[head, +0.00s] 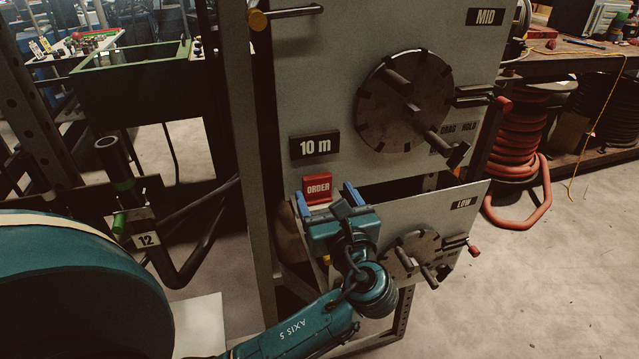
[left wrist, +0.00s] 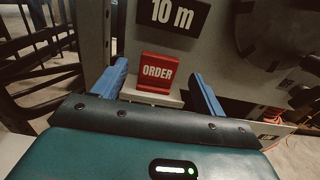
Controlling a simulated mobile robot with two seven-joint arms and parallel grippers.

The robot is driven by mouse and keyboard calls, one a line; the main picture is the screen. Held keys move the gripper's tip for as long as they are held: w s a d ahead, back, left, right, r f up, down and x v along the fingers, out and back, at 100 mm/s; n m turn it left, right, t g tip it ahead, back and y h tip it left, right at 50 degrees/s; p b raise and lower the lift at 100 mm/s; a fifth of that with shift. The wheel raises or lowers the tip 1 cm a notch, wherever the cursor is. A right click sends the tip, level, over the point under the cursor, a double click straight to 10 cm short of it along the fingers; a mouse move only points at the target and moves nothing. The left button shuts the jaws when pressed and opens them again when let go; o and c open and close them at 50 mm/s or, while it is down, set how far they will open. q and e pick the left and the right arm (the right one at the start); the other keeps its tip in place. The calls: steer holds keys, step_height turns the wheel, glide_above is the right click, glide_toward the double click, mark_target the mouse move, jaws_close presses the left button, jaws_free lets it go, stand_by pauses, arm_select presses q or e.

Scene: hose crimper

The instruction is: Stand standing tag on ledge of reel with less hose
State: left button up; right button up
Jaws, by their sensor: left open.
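The red tag (head: 317,188) reading "ORDER" stands upright on a small pale ledge under the "10 m" plate (head: 315,146). The tag also shows in the left wrist view (left wrist: 157,72), and the ledge (left wrist: 150,97) shows beneath it there. My left gripper (head: 326,197) is open, its blue fingers on either side of the tag with gaps visible in the wrist view. The upper panel (head: 330,80) is marked "MID" and bears a dark notched disc (head: 405,100). The lower panel is marked "LOW" (head: 463,203) and has a smaller disc (head: 418,250). How much hose either reel holds is hidden. My right gripper is out of view.
Handles jut from both discs. A grey frame post (head: 240,150) stands left of the panels. A rack with black hose and a "12" label (head: 146,240) is further left. A red hose coil (head: 515,135) sits by the workbench at right. Floor at lower right is clear.

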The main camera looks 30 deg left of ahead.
arm_select(q)
steer(key=v, duration=0.6)
steer(key=shift+s+d, duration=0.1)
steer(key=shift+d, duration=0.05)
